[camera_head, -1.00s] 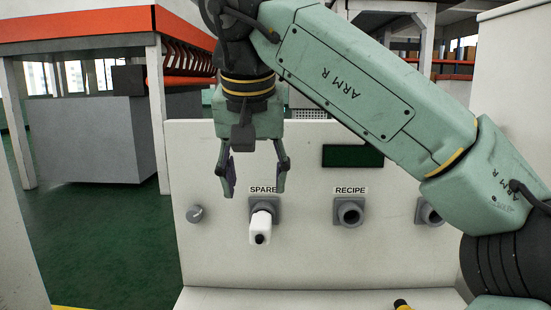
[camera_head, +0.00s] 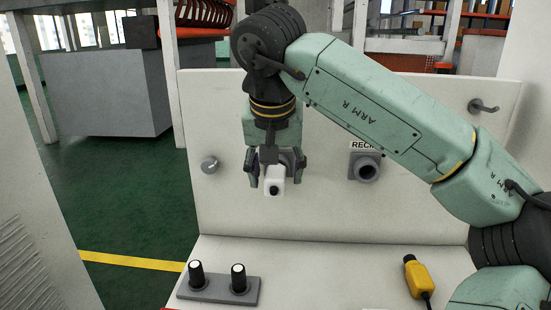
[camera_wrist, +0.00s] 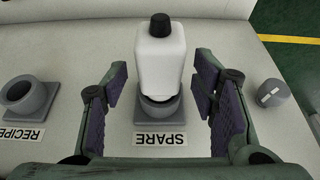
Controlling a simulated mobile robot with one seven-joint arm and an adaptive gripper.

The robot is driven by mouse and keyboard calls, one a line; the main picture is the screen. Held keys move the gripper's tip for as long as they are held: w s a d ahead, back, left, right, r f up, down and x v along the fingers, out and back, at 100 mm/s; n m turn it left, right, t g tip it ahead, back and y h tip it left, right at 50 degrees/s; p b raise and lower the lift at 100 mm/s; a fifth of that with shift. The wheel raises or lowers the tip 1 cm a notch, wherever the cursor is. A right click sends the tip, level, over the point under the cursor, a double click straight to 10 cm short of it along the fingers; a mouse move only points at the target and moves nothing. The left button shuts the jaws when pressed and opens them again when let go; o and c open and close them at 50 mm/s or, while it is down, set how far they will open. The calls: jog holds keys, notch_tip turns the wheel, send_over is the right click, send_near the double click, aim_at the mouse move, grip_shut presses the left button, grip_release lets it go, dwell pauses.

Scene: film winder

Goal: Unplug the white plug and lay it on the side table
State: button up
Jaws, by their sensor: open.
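The white plug (camera_head: 274,181) with a black end sits in the grey SPARE socket on the upright panel. In the wrist view the white plug (camera_wrist: 160,62) stands out of the grey SPARE socket (camera_wrist: 158,108), above the SPARE label. My gripper (camera_head: 275,175) is open, its two fingers on either side of the plug. In the wrist view my gripper (camera_wrist: 160,95) shows a gap between each finger pad and the plug. The side table is not clearly identifiable in these views.
The RECIPE socket (camera_head: 367,171) is empty, right of the plug. A knob (camera_head: 209,165) is on the left. A hook (camera_head: 483,106) is at upper right.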

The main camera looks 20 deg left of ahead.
grip_shut()
dwell(1.3)
